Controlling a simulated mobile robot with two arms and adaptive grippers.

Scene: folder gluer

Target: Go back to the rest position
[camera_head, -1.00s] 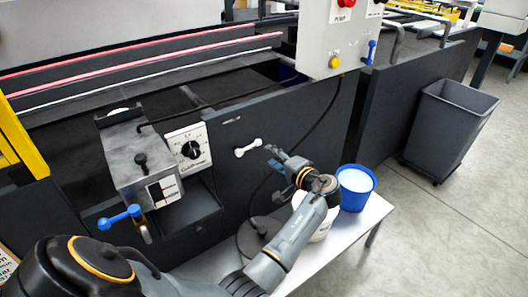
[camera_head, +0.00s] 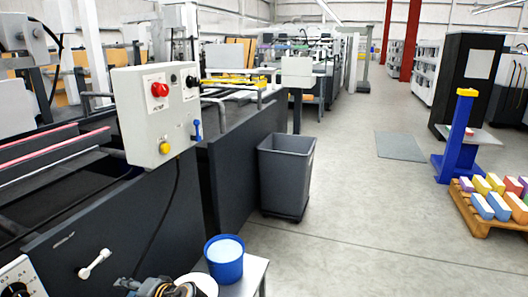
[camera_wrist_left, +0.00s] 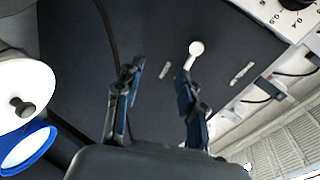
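My left gripper (camera_wrist_left: 160,85) is open in the left wrist view, its two fingers apart with nothing between them. It faces the dark side panel of the folder gluer (camera_wrist_left: 75,40). A white handle (camera_wrist_left: 195,48) on that panel shows just beyond one fingertip; I cannot tell whether they touch. In the head view part of my left gripper (camera_head: 145,286) shows at the bottom edge, below the white handle (camera_head: 95,263) and left of the blue bucket (camera_head: 225,260). My right gripper is in neither view.
The blue bucket and a white container (camera_head: 200,282) stand on a small table (camera_head: 255,275). A grey bin (camera_head: 285,178) is on the floor beside the machine. A pallet (camera_head: 480,222) with coloured boxes is at the right. The floor between is clear.

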